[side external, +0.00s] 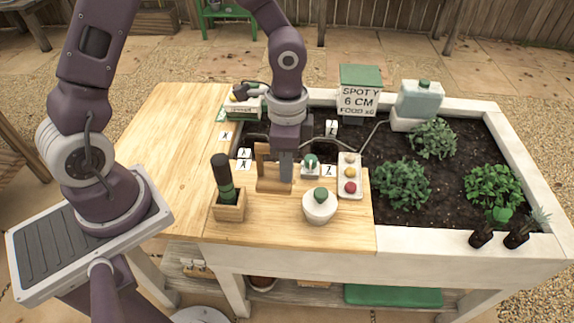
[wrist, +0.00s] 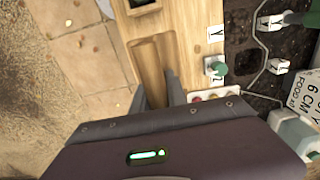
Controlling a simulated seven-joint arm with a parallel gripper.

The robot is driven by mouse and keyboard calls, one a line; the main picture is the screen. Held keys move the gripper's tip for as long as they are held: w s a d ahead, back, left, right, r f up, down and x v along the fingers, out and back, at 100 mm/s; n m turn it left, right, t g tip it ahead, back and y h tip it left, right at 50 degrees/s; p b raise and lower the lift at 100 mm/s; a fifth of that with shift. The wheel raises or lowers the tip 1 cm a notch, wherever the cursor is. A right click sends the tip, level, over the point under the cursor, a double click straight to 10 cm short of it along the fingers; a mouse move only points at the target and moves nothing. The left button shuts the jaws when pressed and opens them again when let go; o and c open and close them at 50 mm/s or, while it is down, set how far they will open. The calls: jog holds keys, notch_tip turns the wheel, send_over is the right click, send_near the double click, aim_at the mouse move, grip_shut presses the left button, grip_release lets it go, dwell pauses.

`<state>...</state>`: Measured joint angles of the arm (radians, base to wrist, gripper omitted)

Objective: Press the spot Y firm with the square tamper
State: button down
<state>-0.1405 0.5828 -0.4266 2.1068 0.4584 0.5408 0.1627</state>
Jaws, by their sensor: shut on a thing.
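My gripper (side external: 286,172) points down over the wooden table, right beside a wooden stand (side external: 262,155). In the wrist view its two fingers (wrist: 157,92) are closed about a brown wooden piece (wrist: 152,72), which seems to be the square tamper's handle. The tamper's foot is hidden, and I cannot tell whether it is clear of the stand. A white card marked Y (wrist: 270,22) stands in the dark soil, and another Y card (wrist: 215,33) is by the bed's near edge. A sign (side external: 360,98) reads SPOT Y, 6 CM, FOOD x6.
A white pot (side external: 319,207), a small green-topped item (side external: 310,165) and a tray of coloured balls (side external: 349,190) are close to my gripper. Plants (side external: 402,184) fill the bed's right. A Z card (wrist: 278,66) marks other soil.

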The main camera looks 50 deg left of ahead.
notch_tip(320, 180, up, 3)
jog(key=shift+w+r, duration=0.1)
jog(key=shift+r, duration=0.1)
jog(key=w+a+n, duration=0.4)
jog(key=w+a, duration=1.2)
jog(key=shift+w+a+f, duration=0.1)
jog(key=shift+w+f, duration=0.05)
jog(key=shift+f, duration=4.85)
jog(key=shift+w+f, duration=0.1)
jog(key=shift+f, duration=4.85)
jog(key=shift+f, duration=0.85)
notch_tip(320, 180, up, 6)
